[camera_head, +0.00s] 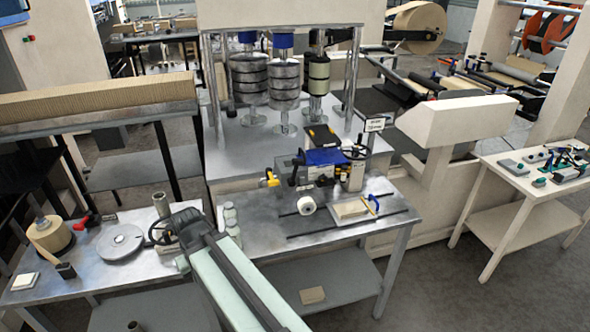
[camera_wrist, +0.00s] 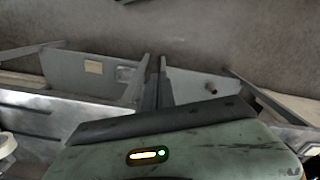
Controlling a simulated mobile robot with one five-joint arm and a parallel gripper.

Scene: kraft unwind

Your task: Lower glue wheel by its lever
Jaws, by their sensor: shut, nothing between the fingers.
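A small machine with a blue body (camera_head: 325,157) and a black handwheel (camera_head: 356,152) stands on the right metal bench. A yellow-and-black handle (camera_head: 270,180) sticks out at its left. A white roll or wheel (camera_head: 306,205) rests in front of it; I cannot tell whether this is the glue wheel, nor which part is its lever. My arm reaches up from the bottom of the head view toward the gap between the benches, left of the machine and apart from it. My gripper (camera_wrist: 153,78) looks shut and empty in the wrist view, pointing at the bench undersides and floor.
The left bench (camera_head: 60,285) holds a tan roll (camera_head: 50,233), a grey disc (camera_head: 121,243) and a red-handled tool (camera_head: 82,222). Pale jars (camera_head: 231,215) stand at the right bench's left edge. A tray (camera_head: 350,209) lies at its front. Steel posts rise behind.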

